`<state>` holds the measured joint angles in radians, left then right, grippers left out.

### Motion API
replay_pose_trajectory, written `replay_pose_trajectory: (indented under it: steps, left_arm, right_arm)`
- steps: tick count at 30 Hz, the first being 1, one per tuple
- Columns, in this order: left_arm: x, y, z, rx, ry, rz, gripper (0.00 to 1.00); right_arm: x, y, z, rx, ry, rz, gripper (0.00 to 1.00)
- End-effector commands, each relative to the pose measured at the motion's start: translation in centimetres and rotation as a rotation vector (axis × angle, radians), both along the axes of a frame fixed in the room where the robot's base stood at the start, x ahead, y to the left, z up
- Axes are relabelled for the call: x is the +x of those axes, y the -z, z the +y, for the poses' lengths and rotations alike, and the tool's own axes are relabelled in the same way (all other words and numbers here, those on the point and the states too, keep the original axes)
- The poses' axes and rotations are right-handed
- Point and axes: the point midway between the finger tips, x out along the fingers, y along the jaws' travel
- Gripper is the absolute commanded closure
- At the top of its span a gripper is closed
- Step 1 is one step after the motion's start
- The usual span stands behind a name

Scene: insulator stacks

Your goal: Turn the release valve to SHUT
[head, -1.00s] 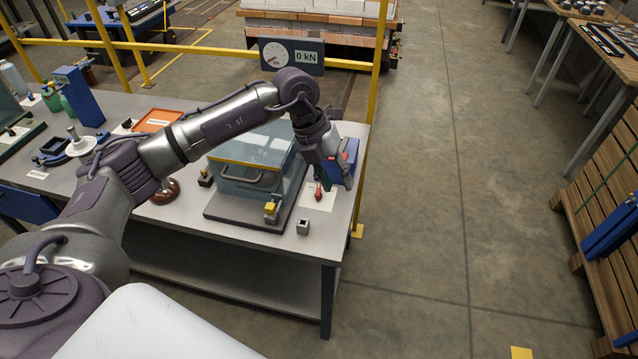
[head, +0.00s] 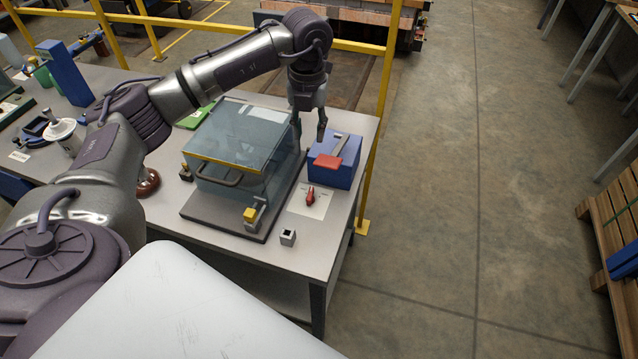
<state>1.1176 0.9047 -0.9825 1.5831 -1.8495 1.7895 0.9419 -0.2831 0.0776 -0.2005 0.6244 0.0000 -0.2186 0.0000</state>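A small red handle (head: 310,194), which looks like the release valve, stands on a white plate (head: 318,206) at the bench's right end. Its markings are too small to read. My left gripper (head: 310,133) hangs fingers-down behind and above the blue box, left of the lever. Its fingertips are apart with nothing seen between them. It is clear of the red handle. My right gripper is not in view.
A clear-walled chamber (head: 240,160) with a yellow top edge stands just left of the valve plate. A small grey square socket (head: 288,237) is near the bench's front edge. A yellow post (head: 377,130) rises behind the bench's right end.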

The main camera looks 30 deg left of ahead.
Motion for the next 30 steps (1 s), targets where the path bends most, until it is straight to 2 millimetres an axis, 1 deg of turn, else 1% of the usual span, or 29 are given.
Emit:
replay_pose_trajectory:
  steps: [1,6,9,15,20,23,26,30]
  left_arm:
    - [0.0,1.1,0.0,0.0,0.0,0.0,0.62]
    - [0.0,3.1,0.0,-0.001,0.001,0.0,0.62]
    - [0.0,4.1,0.0,-0.001,0.001,0.0,0.62]
    - [0.0,5.9,0.0,-0.001,0.001,0.0,0.62]
    - [0.0,6.4,0.0,-0.001,0.001,0.001,0.62]
    - [-0.1,7.3,-0.1,-0.001,0.001,0.004,0.62]
    - [-0.2,8.9,-0.1,-0.001,0.001,0.004,0.62]
    - [-0.2,11.9,-0.1,-0.001,0.0,0.005,0.62]
  right_arm:
    - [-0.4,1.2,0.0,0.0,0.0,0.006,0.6]
    - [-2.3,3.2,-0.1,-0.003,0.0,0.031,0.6]
    - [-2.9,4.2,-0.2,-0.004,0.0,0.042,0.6]
    - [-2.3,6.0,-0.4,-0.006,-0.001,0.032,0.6]
    - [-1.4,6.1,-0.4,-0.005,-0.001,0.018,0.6]
    - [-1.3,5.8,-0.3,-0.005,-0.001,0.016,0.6]
    - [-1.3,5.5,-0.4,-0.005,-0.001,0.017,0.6]
    - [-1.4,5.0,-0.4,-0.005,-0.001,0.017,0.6]
